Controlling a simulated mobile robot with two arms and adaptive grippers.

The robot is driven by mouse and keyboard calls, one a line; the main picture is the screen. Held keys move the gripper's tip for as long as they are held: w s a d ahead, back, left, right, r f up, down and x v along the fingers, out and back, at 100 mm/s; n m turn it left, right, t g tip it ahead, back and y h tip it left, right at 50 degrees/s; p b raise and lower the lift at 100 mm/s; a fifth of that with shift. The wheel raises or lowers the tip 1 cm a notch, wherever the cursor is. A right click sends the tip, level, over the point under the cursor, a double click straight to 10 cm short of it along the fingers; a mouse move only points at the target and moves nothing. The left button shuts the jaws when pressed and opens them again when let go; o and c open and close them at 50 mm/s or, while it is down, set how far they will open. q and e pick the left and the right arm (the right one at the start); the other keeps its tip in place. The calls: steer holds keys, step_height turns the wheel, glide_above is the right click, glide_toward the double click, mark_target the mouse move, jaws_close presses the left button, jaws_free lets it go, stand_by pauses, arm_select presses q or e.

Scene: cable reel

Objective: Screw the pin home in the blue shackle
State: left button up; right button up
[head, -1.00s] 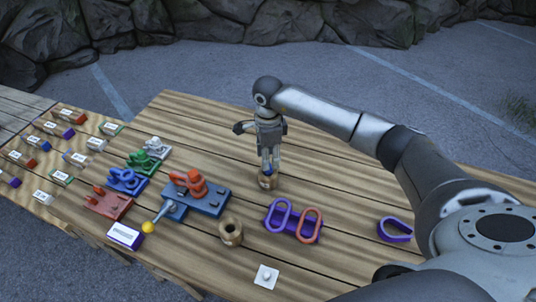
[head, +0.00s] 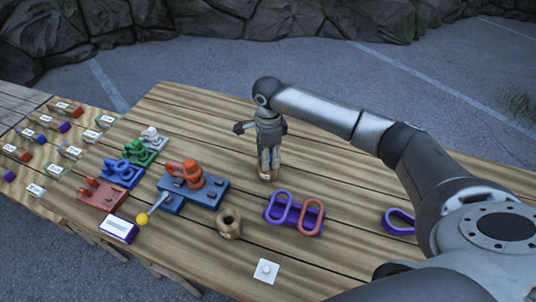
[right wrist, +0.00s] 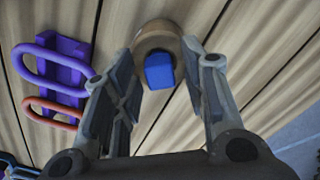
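A blue block-shaped piece, which may be the pin's head (right wrist: 158,70), stands in a round wooden holder (right wrist: 160,36); the holder also shows in the head view (head: 268,175). My right gripper (right wrist: 165,75) points down over it. Its fingers are apart on either side of the blue piece, with gaps visible; in the head view the gripper (head: 269,165) is just above the holder. A blue shackle (head: 125,170) sits on a blue base in the row at left. Whether a pin is in it is too small to tell. My left gripper is not in view.
An empty wooden holder (head: 229,224), a purple rack with oval links (head: 281,219) and a white tile (head: 266,271) lie in front. The table behind the gripper is clear.

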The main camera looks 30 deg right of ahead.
jaws_close()
steer(key=shift+r, duration=0.2)
steer(key=shift+r+p, duration=1.9)
steer(key=shift+r, duration=1.55)
